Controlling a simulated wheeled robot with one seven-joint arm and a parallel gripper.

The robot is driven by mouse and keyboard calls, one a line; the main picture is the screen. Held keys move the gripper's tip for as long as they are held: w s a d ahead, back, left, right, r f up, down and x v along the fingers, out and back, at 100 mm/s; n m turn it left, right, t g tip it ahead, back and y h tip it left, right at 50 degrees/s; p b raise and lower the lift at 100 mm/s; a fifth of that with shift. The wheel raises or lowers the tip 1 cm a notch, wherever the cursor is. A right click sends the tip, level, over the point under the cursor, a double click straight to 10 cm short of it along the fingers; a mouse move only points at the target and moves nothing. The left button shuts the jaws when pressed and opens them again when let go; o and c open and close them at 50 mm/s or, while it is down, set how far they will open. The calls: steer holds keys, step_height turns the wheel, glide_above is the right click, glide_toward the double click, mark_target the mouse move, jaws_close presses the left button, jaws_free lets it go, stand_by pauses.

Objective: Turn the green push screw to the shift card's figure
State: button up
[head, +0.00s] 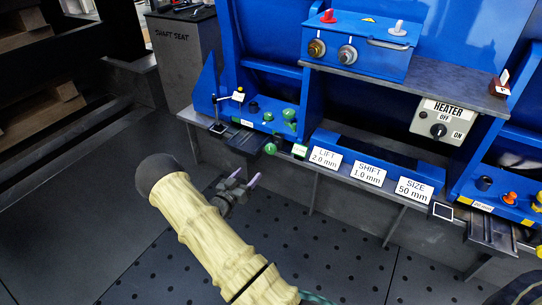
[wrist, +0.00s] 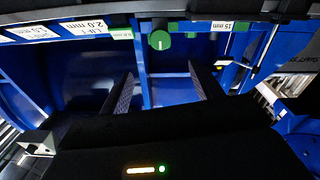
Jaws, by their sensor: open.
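The shift card (head: 368,174) reads "SHIFT 1.0 mm" and stands on the bench's front edge; it also shows upside down in the wrist view (wrist: 36,31). A round green knob (head: 270,148) sits low on the front of the left blue fixture. It faces the wrist camera (wrist: 159,40) with a white mark on it. I cannot tell for certain that it is the push screw. A small green-edged readout (wrist: 121,34) beside it seems to read 0.0 mm. My gripper (head: 246,177) is open and empty, below and in front of the fixture, apart from the knob.
Other green knobs (head: 288,114) stand on the fixture. Lift (head: 326,156) and size (head: 414,189) cards flank the shift card. A blue box with knobs (head: 361,44) and a heater switch panel (head: 441,121) are at right. The perforated dark floor (head: 340,255) is clear.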

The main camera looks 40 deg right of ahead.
mark_target(269, 151)
steer(key=shift+r, duration=0.1)
steer(key=b+x, duration=0.8)
steer(key=x, duration=0.8)
steer(key=shift+d, duration=0.1)
steer(key=shift+w+d, duration=0.35)
steer(key=shift+d, duration=0.2)
steer(key=c, duration=1)
